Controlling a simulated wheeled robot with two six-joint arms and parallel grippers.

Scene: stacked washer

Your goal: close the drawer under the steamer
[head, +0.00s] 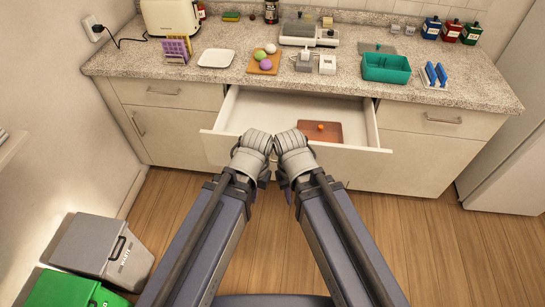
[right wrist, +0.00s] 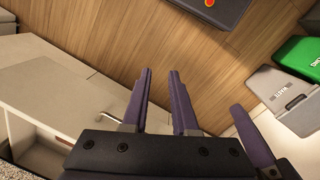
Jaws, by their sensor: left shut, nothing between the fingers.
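The drawer (head: 262,112) in the middle of the counter is pulled well out. A brown board (head: 335,132) with a small orange thing on it lies inside. A white appliance (head: 308,36), possibly the steamer, stands on the counter above it. My left gripper (head: 264,180) and right gripper (head: 282,182) are close together at the drawer's front edge, mostly hidden by my wrists; I cannot tell whether they touch the drawer. In the right wrist view my right gripper (right wrist: 161,75) shows its two fingers apart with nothing between. The left shows as shut.
The counter (head: 215,85) holds a white plate (head: 216,58), a board with colored balls (head: 264,62) and a teal bin (head: 386,70). A grey waste bin (head: 100,250) and a green bin (head: 75,290) stand at lower left. Wooden floor is clear at right.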

